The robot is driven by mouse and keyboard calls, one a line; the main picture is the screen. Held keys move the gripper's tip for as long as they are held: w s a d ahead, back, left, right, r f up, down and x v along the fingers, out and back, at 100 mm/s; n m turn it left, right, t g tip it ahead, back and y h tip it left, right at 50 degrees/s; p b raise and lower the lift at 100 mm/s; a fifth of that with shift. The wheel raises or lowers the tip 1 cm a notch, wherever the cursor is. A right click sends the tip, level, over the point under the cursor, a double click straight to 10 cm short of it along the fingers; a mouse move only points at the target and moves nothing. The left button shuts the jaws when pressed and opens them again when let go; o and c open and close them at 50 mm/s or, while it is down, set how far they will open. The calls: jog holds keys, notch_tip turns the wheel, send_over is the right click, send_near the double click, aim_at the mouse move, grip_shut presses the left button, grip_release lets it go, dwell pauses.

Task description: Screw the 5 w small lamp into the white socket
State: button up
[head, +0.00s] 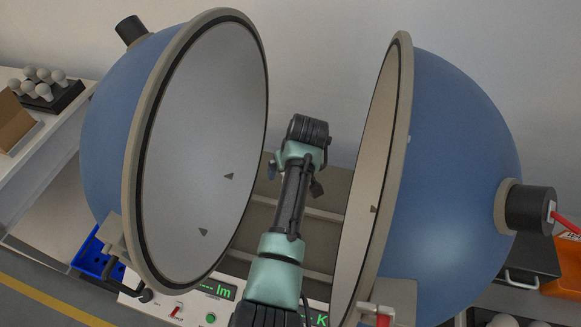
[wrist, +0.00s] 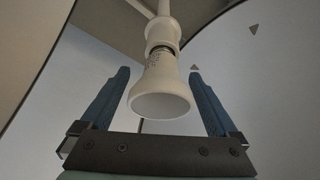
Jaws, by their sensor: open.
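In the wrist view a white lamp (wrist: 160,95) with a flared, wide end hangs from the white socket (wrist: 162,34) on a white stem. Small print shows on its neck, too small to read. A thin metallic band shows between lamp and socket; I cannot tell how deep the thread sits. My gripper (wrist: 158,73) is open, with one blue finger on each side of the lamp and visible gaps to it. In the head view my arm reaches between the two sphere halves, and lamp and socket are hidden there.
The blue sphere's left half (head: 112,130) and right half (head: 455,150) stand open on both sides of my arm. A dark rack (head: 55,100) with several white bulbs is at far left. A blue bin (head: 92,256) and an orange bin (head: 562,284) stand lower down.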

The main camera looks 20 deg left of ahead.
jog(key=shift+a+n+g+y, duration=0.1)
jog(key=shift+n+g+y, duration=0.2)
jog(key=shift+n, duration=0.8)
